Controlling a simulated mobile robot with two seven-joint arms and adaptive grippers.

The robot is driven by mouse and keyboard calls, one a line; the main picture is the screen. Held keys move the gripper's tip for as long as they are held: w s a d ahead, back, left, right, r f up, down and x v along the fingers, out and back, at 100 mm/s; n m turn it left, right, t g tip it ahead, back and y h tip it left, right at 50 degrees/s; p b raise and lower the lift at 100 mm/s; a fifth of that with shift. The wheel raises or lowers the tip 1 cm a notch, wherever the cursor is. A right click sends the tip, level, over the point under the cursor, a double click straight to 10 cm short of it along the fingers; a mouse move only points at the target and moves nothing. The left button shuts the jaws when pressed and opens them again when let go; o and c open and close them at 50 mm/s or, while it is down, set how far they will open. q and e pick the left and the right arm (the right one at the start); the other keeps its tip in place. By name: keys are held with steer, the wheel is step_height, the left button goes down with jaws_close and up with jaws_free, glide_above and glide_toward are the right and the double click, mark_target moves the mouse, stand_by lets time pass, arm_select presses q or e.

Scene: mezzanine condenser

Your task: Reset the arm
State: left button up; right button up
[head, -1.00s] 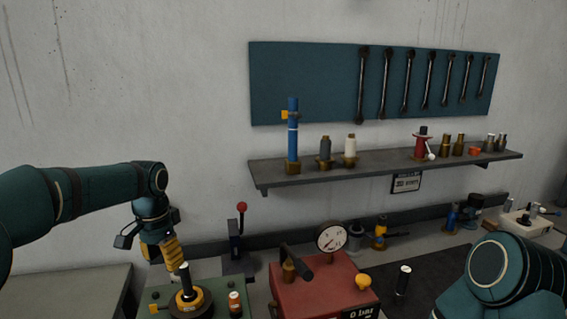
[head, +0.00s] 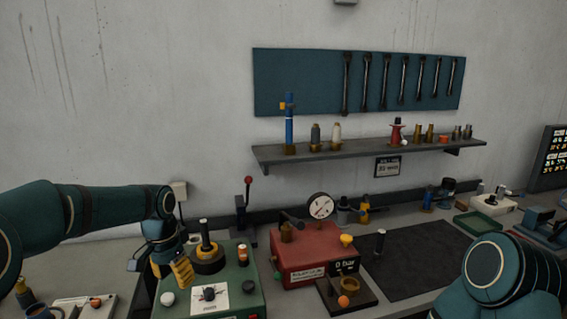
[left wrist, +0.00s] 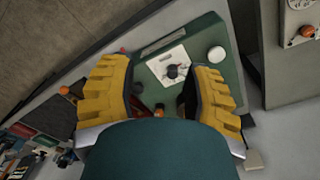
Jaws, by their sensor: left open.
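My left arm comes in from the left in the head view, bent down at the wrist. Its yellow-padded left gripper (head: 180,272) hangs at the left side of the green box (head: 240,283). In the left wrist view the two yellow fingers (left wrist: 162,72) stand wide apart with no object held between them. Beyond them lies the green box (left wrist: 205,42) with a white dial plate (left wrist: 168,62) and a white knob (left wrist: 217,53). My right arm shows at the lower right of the head view; its gripper is out of the picture.
A red box (head: 310,252) with a gauge (head: 320,206) stands right of the green box. A black mat (head: 420,262) lies farther right. A shelf (head: 370,150) with several fittings hangs above, below a tool board (head: 300,85). A red-knobbed lever (head: 248,181) stands behind the green box.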

arm_select(q)
steer(key=d+f+n+h+b, duration=0.1)
steer(key=d+f+h+b, duration=0.35)
steer(key=f, duration=1.25)
steer(key=s+d+f+n+t+b, duration=0.1)
steer(key=s+d+f+n+b, duration=0.1)
steer(key=s+d+f, duration=0.3)
steer(key=s+d+f+n+y+b, duration=0.1)
steer(key=s+d+f+n+b, duration=0.2)
steer(key=s+f, duration=1.1)
step_height(320, 180, down, 5)
steer(key=shift+s+d+r+n+t, duration=0.15)
steer(key=shift+d+n+t, duration=0.35)
steer(key=shift+d, duration=0.65)
arm_select(e)
step_height(320, 180, down, 12)
steer(key=w, duration=0.1)
steer(key=shift+a+r, duration=0.2)
